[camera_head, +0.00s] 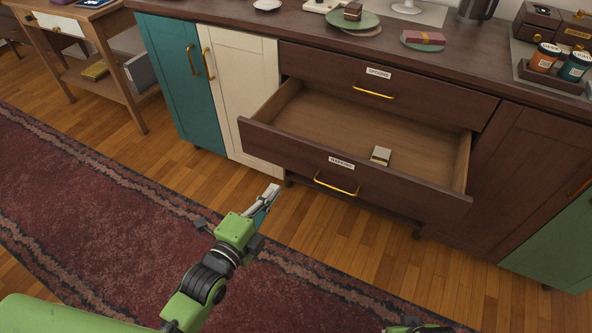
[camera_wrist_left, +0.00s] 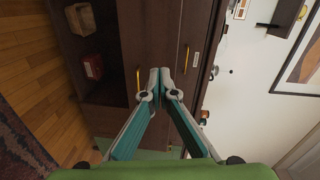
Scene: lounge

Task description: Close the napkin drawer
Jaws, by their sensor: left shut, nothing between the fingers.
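The napkin drawer (camera_head: 400,183) is the lower drawer of the dark wood cabinet. It stands pulled well out, with a white label and a gold bar handle (camera_head: 336,186) on its front. A small pale box (camera_head: 380,155) lies inside it. My left gripper (camera_head: 273,190) is shut and empty, in front of and left of the drawer front, apart from the handle in the picture. Its closed fingertips also show in the left wrist view (camera_wrist_left: 165,76), against dark cabinet fronts with gold handles. My right gripper is not seen; only a sliver of my right arm shows at the bottom edge.
The upper drawer (camera_head: 430,95) is shut. A cream door (camera_head: 240,85) and a teal door (camera_head: 182,75) stand left of the drawers. Plates and cups stand on the countertop (camera_head: 480,62). The wood floor and red rug (camera_head: 100,215) in front are clear.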

